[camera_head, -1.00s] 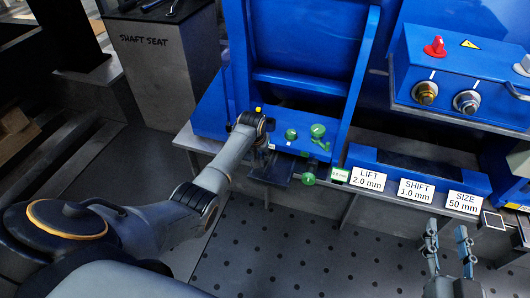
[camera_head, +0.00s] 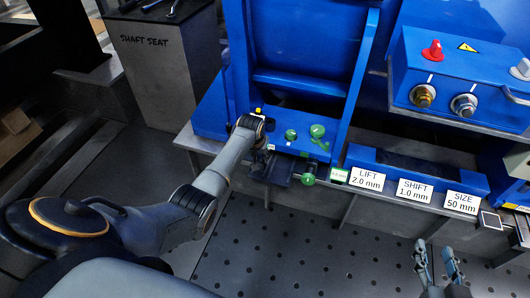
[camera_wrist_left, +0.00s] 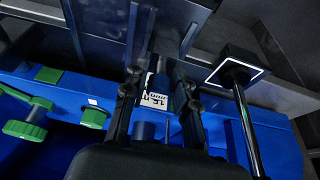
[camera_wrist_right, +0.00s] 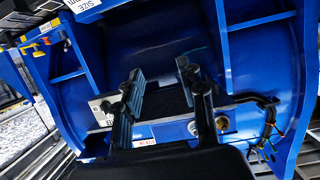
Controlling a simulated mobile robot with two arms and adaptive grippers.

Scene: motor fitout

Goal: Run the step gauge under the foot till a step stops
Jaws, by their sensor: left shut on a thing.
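My left gripper (camera_head: 262,146) is at the front edge of the blue machine (camera_head: 310,82), near its lower left. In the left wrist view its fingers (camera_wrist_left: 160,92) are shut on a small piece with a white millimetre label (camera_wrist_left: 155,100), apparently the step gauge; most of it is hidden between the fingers. A dark plate (camera_head: 282,170) lies beside the gripper. I cannot tell the foot apart or whether the gauge touches it. My right gripper (camera_head: 436,264) is open and empty in front of the bench; its spread fingers show in the right wrist view (camera_wrist_right: 158,88).
Green knobs (camera_head: 317,131) and a small green-edged label (camera_head: 339,175) are right of the left gripper. Plates reading LIFT 2.0 mm (camera_head: 368,180), SHIFT 1.0 mm (camera_head: 414,191) and SIZE 50 mm (camera_head: 463,202) line the bench front. A control box (camera_head: 460,75) stands behind them.

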